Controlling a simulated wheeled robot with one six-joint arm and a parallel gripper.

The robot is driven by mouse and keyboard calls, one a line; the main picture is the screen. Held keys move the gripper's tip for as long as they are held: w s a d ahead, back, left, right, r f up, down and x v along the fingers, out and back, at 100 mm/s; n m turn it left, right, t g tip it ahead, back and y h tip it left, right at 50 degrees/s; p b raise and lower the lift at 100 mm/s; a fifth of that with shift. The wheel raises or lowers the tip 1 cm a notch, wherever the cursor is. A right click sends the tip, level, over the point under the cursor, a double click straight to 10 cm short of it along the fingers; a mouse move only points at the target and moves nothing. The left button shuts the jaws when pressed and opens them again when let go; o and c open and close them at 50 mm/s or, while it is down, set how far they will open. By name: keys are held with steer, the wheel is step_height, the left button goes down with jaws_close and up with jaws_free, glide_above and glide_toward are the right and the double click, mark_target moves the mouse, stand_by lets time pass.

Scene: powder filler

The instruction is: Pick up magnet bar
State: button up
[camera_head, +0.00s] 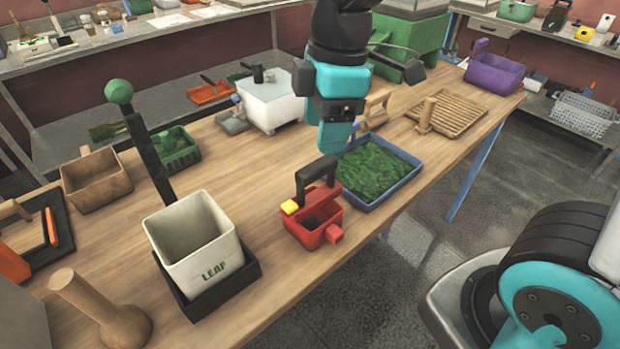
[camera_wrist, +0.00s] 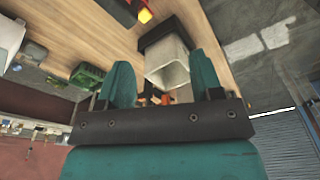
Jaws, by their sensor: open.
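I cannot tell for sure which thing is the magnet bar. A black angled bar (camera_head: 316,172) with a yellow block (camera_head: 290,207) at its lower end stands on a small open red box (camera_head: 312,223) near the table's front edge. The yellow block also shows at the top of the wrist view (camera_wrist: 145,16). My gripper (camera_head: 335,138) is above the table, behind and above the red box, and apart from it. In the wrist view its two teal fingers (camera_wrist: 163,78) are spread with nothing held between them.
A white LEAF bin (camera_head: 196,250) stands in a black base beside a tall green-knobbed lever (camera_head: 146,145). A blue tray (camera_head: 404,187) of green leaves adjoins the red box on the right. A white box (camera_head: 272,100) is behind. Bare wood (camera_head: 245,165) lies between.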

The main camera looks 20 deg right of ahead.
steer(key=w+d+r+n+h+p, duration=0.1)
steer(key=w+r+n+p, duration=0.1)
steer(key=w+n, duration=0.25)
steer(key=p, duration=0.2)
glide_toward(316, 164)
steer(key=shift+n, duration=0.35)
steer(key=f, duration=0.7)
steer(key=shift+s+a, duration=0.3)
steer(key=shift+a, duration=0.1)
steer(key=shift+w+d+f+p, duration=0.15)
steer(key=shift+f+p, duration=0.55)
steer(key=shift+f, duration=0.65)
steer(key=shift+w+d+f+p, duration=0.15)
steer(key=shift+f+p, duration=0.55)
steer(key=shift+f, duration=0.7)
jaws_close()
